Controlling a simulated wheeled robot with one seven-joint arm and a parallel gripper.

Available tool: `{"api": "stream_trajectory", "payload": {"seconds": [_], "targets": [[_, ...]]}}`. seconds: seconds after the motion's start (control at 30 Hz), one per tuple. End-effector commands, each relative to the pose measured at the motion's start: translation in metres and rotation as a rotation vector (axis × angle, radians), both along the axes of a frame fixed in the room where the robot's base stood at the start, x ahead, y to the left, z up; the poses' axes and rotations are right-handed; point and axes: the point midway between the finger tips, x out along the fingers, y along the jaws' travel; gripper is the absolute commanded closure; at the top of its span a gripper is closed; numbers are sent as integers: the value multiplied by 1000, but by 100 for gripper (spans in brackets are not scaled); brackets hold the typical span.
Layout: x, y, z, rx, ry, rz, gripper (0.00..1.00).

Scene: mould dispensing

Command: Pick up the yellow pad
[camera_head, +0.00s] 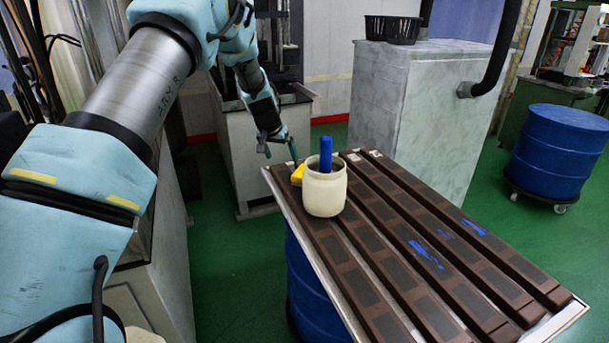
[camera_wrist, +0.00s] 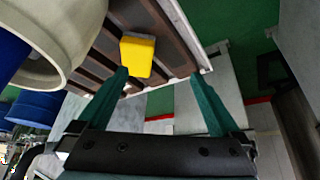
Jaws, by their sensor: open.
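The yellow pad (camera_head: 298,174) lies at the far left corner of the table, just behind and left of a cream jar (camera_head: 325,192), which partly hides it. In the wrist view the yellow pad (camera_wrist: 137,55) shows whole, between and beyond the fingertips, nearer the left one. My gripper (camera_head: 279,146) is at the table's far left corner, beside and a little above the pad. In the wrist view my gripper (camera_wrist: 160,73) has its two green fingers wide apart with nothing between them.
The jar holds a blue upright handle (camera_head: 326,153) and also fills the wrist view's upper left. Brown slatted moulds (camera_head: 400,230) with blue smears cover the table. A blue drum (camera_head: 558,150) stands at right.

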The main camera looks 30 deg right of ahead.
Motion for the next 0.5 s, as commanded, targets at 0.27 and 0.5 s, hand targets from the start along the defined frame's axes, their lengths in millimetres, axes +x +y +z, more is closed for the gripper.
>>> {"api": "stream_trajectory", "payload": {"seconds": [0.27, 0.5], "targets": [[-4, -57, -21, -18, -37, -83, 0], [6, -69, -49, -17, -37, -81, 0]]}}
